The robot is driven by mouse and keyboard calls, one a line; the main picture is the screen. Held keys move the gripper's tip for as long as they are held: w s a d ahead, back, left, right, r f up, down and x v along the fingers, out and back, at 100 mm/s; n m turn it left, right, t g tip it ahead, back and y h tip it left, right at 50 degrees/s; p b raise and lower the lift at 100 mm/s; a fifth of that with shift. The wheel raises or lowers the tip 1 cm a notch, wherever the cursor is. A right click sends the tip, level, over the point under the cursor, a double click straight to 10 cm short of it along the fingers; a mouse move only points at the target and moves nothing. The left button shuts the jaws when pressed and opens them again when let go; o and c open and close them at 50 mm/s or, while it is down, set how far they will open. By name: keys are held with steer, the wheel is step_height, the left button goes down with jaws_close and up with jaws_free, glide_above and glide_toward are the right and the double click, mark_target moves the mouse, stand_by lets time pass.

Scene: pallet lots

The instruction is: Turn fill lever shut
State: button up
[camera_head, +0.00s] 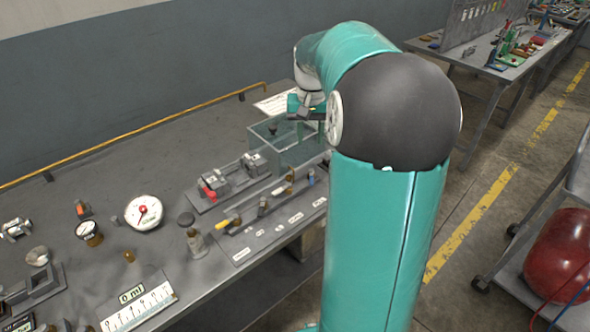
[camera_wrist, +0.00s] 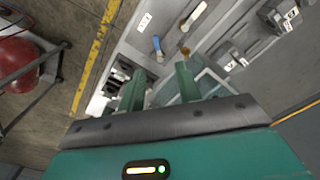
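I cannot single out the fill lever with certainty. A red-handled part (camera_head: 208,192) sits by the grey block fittings on the bench in the head view. A clear tank (camera_head: 290,152) stands at the bench's far end. My gripper (camera_head: 310,114) is above or beside the tank, partly hidden by my arm. In the wrist view my gripper (camera_wrist: 161,88) has its two green fingers apart, with nothing visibly held between them.
A white dial (camera_head: 144,212), a 0 ml scale (camera_head: 138,305) and several small fittings cover the near bench. A red tank (camera_head: 558,255) on a cart stands right, beyond clear floor. Another tool bench (camera_head: 480,60) is behind.

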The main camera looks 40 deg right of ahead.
steer(key=d+f, duration=0.2)
glide_toward(312, 180)
step_height(312, 180, down, 8)
steer(key=shift+w+d+r, duration=0.1)
steer(key=shift+w+r, duration=0.05)
steer(key=shift+r, duration=0.05)
steer(key=shift+w, duration=0.1)
jaws_close()
